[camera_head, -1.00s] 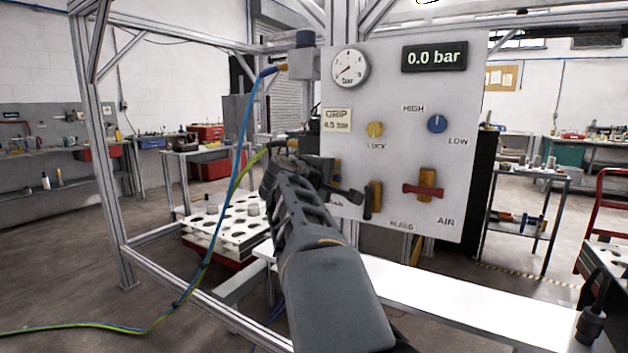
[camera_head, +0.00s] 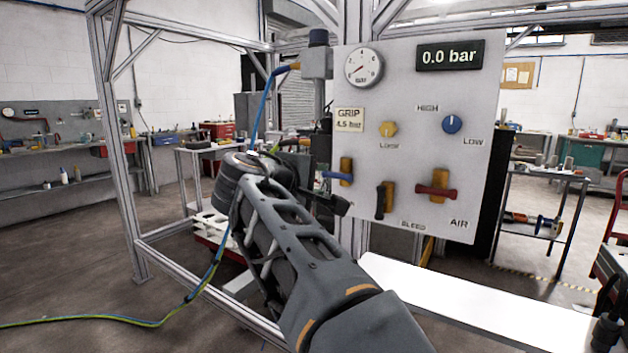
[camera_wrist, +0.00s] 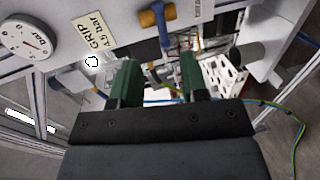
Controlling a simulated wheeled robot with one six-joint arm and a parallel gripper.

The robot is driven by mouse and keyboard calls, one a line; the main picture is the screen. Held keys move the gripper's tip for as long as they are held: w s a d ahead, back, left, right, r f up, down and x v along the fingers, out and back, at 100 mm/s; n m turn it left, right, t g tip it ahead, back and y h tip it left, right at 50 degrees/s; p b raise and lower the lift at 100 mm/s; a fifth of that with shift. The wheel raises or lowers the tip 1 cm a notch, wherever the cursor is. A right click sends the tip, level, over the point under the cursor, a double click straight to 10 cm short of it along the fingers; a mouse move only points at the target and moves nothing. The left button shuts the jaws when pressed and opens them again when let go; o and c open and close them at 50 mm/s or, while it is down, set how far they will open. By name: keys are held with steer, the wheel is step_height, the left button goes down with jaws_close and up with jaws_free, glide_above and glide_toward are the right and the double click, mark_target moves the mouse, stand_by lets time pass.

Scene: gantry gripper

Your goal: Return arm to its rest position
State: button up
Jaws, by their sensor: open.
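My arm reaches up from the bottom of the head view, in front of the left part of the white control panel (camera_head: 410,150). My gripper (camera_head: 335,203) is close to the panel's lower left edge. In the wrist view its two green fingers (camera_wrist: 160,75) stand apart with nothing between them. A valve with a blue handle (camera_head: 336,176) is just above the gripper; it also shows in the wrist view (camera_wrist: 157,14). The black-handled bleed valve (camera_head: 381,201) and red-handled air valve (camera_head: 437,191) are to the right. The display (camera_head: 450,56) reads 0.0 bar.
An aluminium frame (camera_head: 113,150) surrounds the panel. A blue and a yellow-green hose (camera_head: 130,322) run across the floor on the left. A white bench top (camera_head: 480,310) lies below the panel. A tray with holes (camera_head: 210,226) is partly hidden behind my arm.

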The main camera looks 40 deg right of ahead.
stand_by(0.4)
steer(key=s+a+f+y+p, duration=0.1)
steer(key=a+f+y+p, duration=0.2)
steer(key=a+y+p, duration=0.2)
steer(key=s+a+f+m+y+p, duration=0.1)
steer(key=a+f+y+p, duration=0.3)
steer(key=a+p, duration=0.5)
steer(key=s+a+f+m+y+p, duration=0.1)
steer(key=s+a+f+y+p, duration=0.1)
steer(key=a+f+y+p, duration=0.2)
steer(key=a+y+p, duration=0.2)
steer(key=a+p, duration=0.2)
steer(key=p, duration=0.1)
steer(key=shift+s, duration=0.4)
steer(key=shift+f, duration=0.1)
